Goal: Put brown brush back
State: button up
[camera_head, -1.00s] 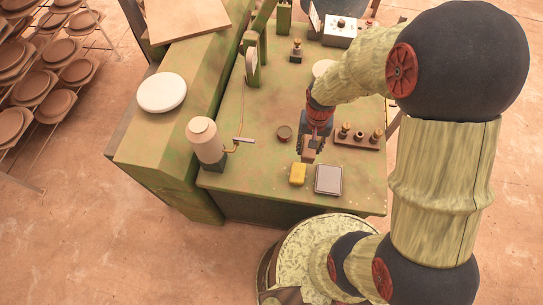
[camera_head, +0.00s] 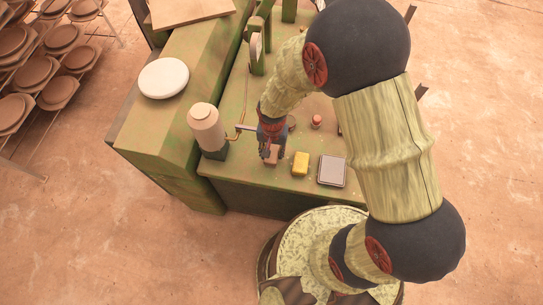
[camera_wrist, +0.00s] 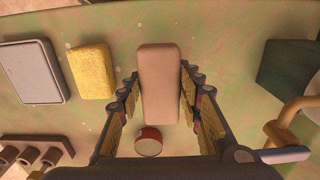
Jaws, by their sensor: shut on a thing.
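The brown brush appears as a plain tan-brown block (camera_wrist: 158,85) in the wrist view, lengthwise between my two finger pads. In the head view its end (camera_head: 271,156) shows below the jaws. My gripper (camera_wrist: 160,100) is shut on it; in the head view the gripper (camera_head: 270,150) points down over the green table (camera_head: 230,172), near its front left part. Any bristles are hidden. I cannot tell whether the brush touches the table.
A yellow sponge (camera_head: 300,163) and a grey pad (camera_head: 332,170) lie right of the brush. A cream canister (camera_head: 206,130) stands left, with a thin bent rod (camera_head: 239,131) beside it. My arm hides much of the right side.

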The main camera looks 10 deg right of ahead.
aim_at(271, 157)
jog(key=shift+a+f+b, duration=0.15)
jog(key=shift+f+b, duration=0.2)
jog(key=shift+f, duration=1.4)
jog(key=shift+f, duration=0.1)
jog(key=o, duration=1)
jog(key=shift+o, duration=0.5)
